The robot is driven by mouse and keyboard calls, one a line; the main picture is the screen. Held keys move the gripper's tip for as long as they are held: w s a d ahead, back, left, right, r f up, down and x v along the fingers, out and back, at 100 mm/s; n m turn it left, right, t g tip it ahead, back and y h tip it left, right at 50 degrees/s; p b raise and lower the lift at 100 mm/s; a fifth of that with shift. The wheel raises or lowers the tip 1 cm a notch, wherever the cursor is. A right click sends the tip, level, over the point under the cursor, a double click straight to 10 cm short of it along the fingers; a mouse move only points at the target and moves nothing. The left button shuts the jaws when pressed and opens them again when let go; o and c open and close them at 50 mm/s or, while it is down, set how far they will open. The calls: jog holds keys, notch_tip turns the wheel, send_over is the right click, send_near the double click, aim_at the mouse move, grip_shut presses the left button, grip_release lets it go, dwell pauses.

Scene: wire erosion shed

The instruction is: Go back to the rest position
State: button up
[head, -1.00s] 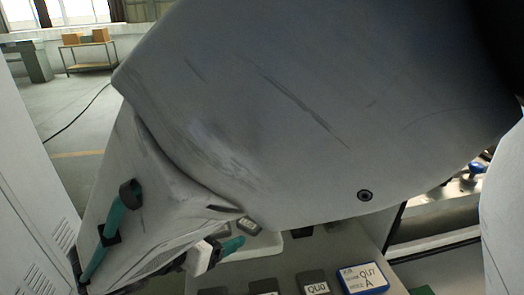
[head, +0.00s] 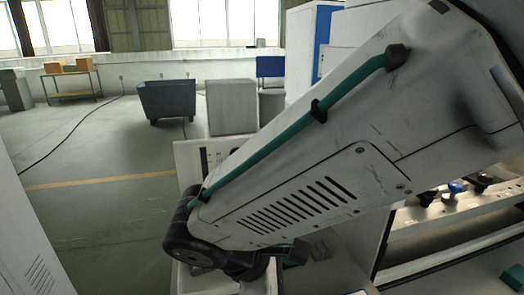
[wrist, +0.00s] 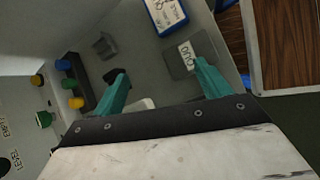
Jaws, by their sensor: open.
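My gripper (wrist: 160,72) shows in the wrist view with its two teal fingers spread wide apart. Nothing is held between them. Past the fingertips is a grey surface with a dark grey block labelled QU0 (wrist: 180,62), near the right fingertip. I cannot tell whether the two touch. In the head view my arm runs from upper right to lower left. The gripper's fingers cannot be made out clearly there.
A blue-edged label plate (wrist: 165,14) and another dark block (wrist: 103,46) lie on the surface. A panel with yellow and green buttons (wrist: 70,84) is at left. In the head view, a grey bin (head: 172,99) and shelf (head: 72,82) stand beyond open floor.

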jog(key=s+d+r+m+y, duration=0.2)
jog(key=d+m, duration=0.3)
jog(key=d, duration=0.2)
jog(key=s+d+r+m+g+y, duration=0.1)
jog(key=s+d+r+m+y, duration=0.1)
jog(key=d+m, duration=0.4)
jog(key=s+d+r+m+y, duration=0.3)
jog(key=d+m, duration=0.3)
jog(key=d, duration=0.3)
jog(key=shift+r, duration=0.45)
jog(key=shift+s, duration=0.1)
